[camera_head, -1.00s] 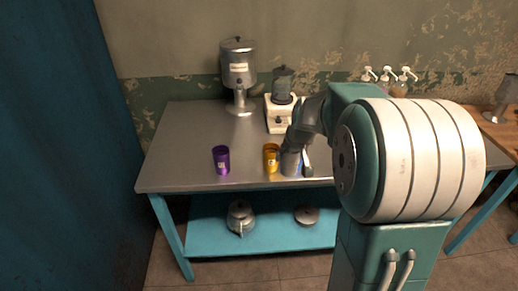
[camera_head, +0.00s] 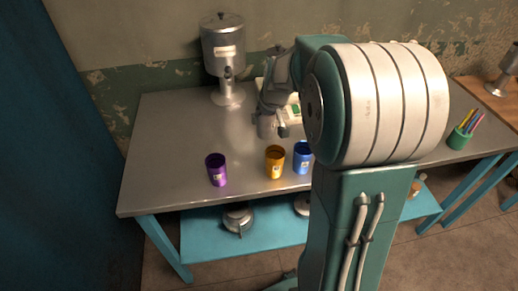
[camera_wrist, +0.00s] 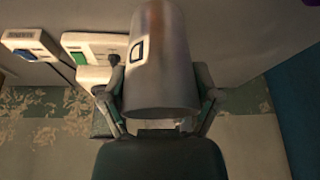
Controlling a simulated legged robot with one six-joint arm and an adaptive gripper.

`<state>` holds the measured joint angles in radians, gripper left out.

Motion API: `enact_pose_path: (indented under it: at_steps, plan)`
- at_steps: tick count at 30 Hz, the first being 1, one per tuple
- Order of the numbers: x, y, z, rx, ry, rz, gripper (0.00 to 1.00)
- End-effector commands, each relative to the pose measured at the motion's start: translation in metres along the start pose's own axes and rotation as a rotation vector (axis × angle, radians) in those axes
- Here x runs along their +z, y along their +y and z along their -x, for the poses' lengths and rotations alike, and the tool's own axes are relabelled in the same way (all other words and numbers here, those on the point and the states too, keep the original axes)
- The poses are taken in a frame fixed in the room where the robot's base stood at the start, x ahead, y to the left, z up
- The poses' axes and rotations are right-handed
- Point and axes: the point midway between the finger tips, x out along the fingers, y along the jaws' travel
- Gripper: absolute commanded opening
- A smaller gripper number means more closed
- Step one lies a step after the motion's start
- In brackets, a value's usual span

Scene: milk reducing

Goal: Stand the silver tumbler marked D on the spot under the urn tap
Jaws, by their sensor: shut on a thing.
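The silver tumbler (camera_wrist: 160,60) fills the middle of the wrist view, with a square dark mark on its side. My gripper (camera_wrist: 160,98) is shut on it, one finger on each side. In the head view the tumbler (camera_head: 266,126) is held above the table, and my gripper (camera_head: 272,108) is partly hidden by my arm. The urn (camera_head: 223,48) stands at the back left of the table, its tap (camera_head: 228,72) facing front above a round base (camera_head: 228,97). The tumbler is to the right of and in front of that base, apart from it.
On the metal table (camera_head: 170,130), purple (camera_head: 216,170), yellow (camera_head: 275,162) and blue (camera_head: 302,157) tumblers stand near the front edge. A pale appliance (camera_head: 292,106) is behind my gripper. A green pen cup (camera_head: 460,137) stands at right. The left table top is clear.

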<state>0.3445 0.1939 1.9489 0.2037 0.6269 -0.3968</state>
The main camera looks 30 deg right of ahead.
Motion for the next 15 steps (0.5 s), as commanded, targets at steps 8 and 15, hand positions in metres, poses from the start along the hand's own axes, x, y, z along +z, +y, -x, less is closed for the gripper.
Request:
enact_pose_path:
  at_steps: [8, 15]
  plan:
    - [0.014, 0.001, -0.032, -0.001, -0.006, -0.001, 0.31]
    - [0.025, 0.001, -0.059, -0.001, -0.001, -0.001, 0.31]
